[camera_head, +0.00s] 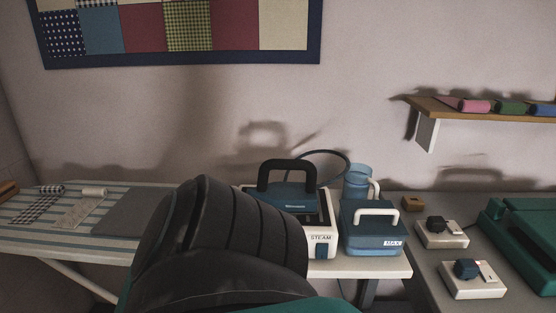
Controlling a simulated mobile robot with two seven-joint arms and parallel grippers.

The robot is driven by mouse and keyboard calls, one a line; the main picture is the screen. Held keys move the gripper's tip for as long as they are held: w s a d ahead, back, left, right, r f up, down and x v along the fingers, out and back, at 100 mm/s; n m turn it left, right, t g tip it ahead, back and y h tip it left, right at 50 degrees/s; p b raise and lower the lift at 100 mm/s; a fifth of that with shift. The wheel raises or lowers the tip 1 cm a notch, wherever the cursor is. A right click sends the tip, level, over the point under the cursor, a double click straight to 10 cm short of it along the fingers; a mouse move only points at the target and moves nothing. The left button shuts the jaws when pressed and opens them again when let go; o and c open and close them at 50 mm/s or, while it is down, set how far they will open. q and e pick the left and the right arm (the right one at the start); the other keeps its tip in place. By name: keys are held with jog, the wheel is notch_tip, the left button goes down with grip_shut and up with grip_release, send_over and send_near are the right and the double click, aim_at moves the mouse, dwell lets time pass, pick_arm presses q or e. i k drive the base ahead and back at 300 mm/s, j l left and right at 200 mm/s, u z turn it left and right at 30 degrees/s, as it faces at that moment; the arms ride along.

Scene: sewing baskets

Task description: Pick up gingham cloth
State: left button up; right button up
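A flat black-and-white checked cloth, which looks like the gingham cloth (38,208), lies on the striped ironing board (28,233) at the left. A small dark-patterned roll (50,189) lies just behind it. A pale speckled cloth (76,213) lies to its right, with a cream roll (95,191) behind that. Neither of my grippers shows in the head view. A large black ribbed part, apparently of my own arm, fills the lower middle and hides the right part of the board.
A steam iron station (318,238) and a blue box with a white handle (374,230) stand on a white surface right of centre. Two small white devices (441,233) and a green case (520,235) sit on the right table. A wall shelf (440,107) holds coloured rolls.

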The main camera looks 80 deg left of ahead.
aim_at(50, 193)
jog(key=k+u, duration=0.1)
jog(key=u, duration=2.6)
jog(key=l+u, duration=0.15)
jog(key=u, duration=1.3)
jog(key=k+l, duration=0.1)
jog(key=l, duration=0.15)
jog(key=k+l+u, duration=0.1)
jog(key=l, duration=0.2)
jog(key=i+j+u, duration=0.1)
jog(key=i+j, duration=0.05)
